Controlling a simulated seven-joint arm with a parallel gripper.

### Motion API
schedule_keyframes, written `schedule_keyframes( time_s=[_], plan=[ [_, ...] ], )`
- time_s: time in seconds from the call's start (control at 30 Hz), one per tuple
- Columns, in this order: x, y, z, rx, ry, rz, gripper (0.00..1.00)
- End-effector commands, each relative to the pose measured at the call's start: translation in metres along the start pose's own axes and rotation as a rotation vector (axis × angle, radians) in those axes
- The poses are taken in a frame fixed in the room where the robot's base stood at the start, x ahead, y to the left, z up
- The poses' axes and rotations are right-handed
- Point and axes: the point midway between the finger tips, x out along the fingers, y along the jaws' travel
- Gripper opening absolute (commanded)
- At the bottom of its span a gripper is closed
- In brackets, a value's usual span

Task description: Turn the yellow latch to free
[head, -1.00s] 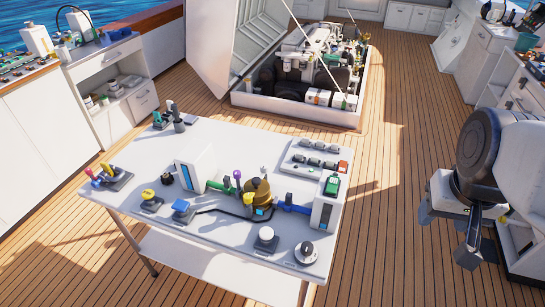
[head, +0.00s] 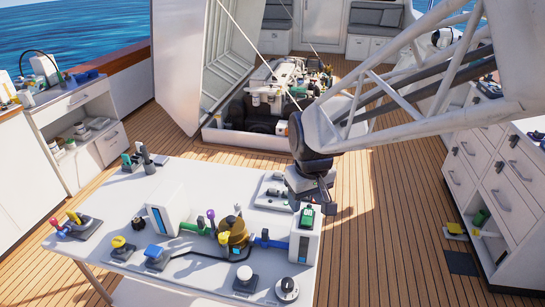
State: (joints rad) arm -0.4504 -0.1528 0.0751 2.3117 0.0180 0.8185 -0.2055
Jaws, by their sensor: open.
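The white table (head: 90,262) stands in front. A small yellow-topped control (head: 118,243) on a dark base is near its front left, beside a blue-topped one (head: 154,253). Another small yellow part (head: 223,239) sits at the foot of the amber dome (head: 233,230) in the middle. I cannot tell which is the latch, or how either is turned. My gripper (head: 308,194) is open, above the table's right back edge, near the white box with a green top. It is well to the right of both yellow parts. Its fingers are small and partly blurred into dark shapes.
Green (head: 194,228) and blue (head: 268,241) handled valves flank the dome between two white boxes (head: 166,208). A white knob (head: 244,274) and a round dial (head: 287,289) are at the front right. Levers (head: 75,222) stand at the left. An open engine hatch (head: 225,140) lies behind.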

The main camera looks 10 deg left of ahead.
Motion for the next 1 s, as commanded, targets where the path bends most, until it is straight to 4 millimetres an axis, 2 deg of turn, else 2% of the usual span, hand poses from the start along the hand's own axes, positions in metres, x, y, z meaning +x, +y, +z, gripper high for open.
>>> schedule_keyframes(
  time_s=[0.03,0.2,0.6,0.8,1.0],
  plan=[
    [0.008,-0.01,-0.011,-0.029,-0.008,-0.004,0.55],
    [0.031,-0.041,-0.042,-0.122,-0.028,-0.016,0.55],
    [0.093,-0.127,-0.103,-0.339,-0.072,-0.04,0.55],
    [0.118,-0.164,-0.12,-0.418,-0.087,-0.047,0.55],
    [0.129,-0.179,-0.126,-0.451,-0.094,-0.051,0.55]
  ],
)
